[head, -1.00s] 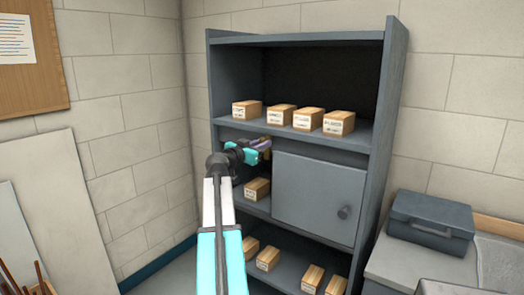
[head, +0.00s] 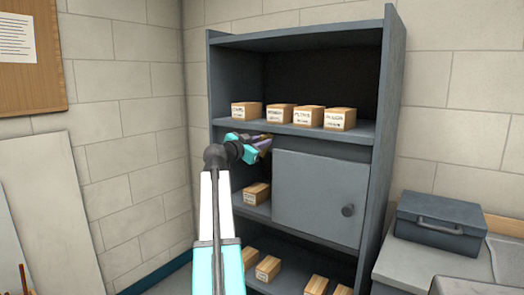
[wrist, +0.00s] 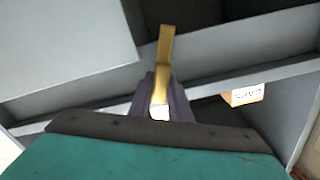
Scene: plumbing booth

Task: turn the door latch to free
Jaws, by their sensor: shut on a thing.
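My gripper (head: 262,145) is at the door's upper left corner, just under the shelf above. In the wrist view, my gripper's dark fingers (wrist: 172,100) are shut on a brass-coloured bar, the door latch (wrist: 165,55). The door panel (wrist: 65,50) shows at upper left there. In the head view the latch is mostly hidden by my gripper, and its exact turn is hard to tell.
Several labelled wooden boxes stand on the upper shelf (head: 360,132) above my gripper. One box (head: 256,194) stands in the open compartment left of the door, below my arm. More boxes are on the bottom shelf. A grey toolbox (head: 438,222) sits at right.

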